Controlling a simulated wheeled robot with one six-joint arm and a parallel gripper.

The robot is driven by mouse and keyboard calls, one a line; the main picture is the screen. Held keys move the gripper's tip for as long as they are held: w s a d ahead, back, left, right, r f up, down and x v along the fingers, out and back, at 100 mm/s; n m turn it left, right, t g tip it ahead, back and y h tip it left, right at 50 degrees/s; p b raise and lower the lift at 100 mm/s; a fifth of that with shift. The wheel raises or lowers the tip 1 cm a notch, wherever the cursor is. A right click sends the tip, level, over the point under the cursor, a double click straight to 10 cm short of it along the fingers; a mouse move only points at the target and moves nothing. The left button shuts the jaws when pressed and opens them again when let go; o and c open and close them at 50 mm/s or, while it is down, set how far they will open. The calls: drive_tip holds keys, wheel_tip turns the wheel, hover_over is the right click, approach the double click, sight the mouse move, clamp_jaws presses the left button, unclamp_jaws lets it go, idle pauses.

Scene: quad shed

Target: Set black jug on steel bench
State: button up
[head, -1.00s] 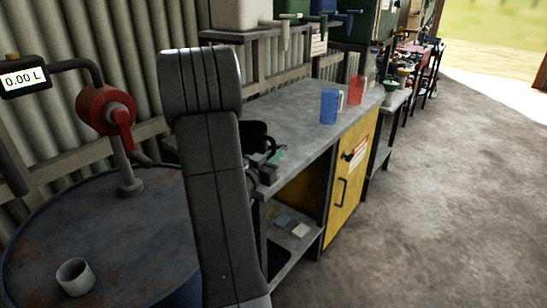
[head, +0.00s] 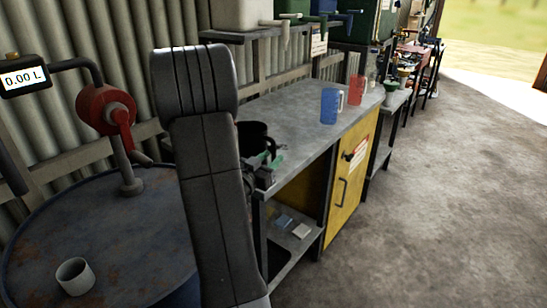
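The black jug (head: 254,138) is at the near left end of the steel bench (head: 305,108), looking roughly upright. Its left part and lower part are partly hidden by my arm and gripper. I cannot tell whether its base touches the bench top. My gripper (head: 270,163), grey with green at the fingertips, is at the jug's near right side, by its handle. It is small and partly hidden behind my arm, so whether its fingers are closed on the handle is unclear.
A blue jug (head: 330,106) and a red jug (head: 356,90) stand farther along the bench. A yellow cabinet (head: 350,180) is below. A blue drum (head: 35,235) with a red pump (head: 106,110) and a small cup (head: 75,277) stands at left. Bench space between the jugs is clear.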

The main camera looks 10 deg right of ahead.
drive_tip(key=v, duration=0.5)
drive_tip(key=shift+s+a, duration=0.2)
drive_tip(key=shift+c, duration=0.4)
idle(1.0)
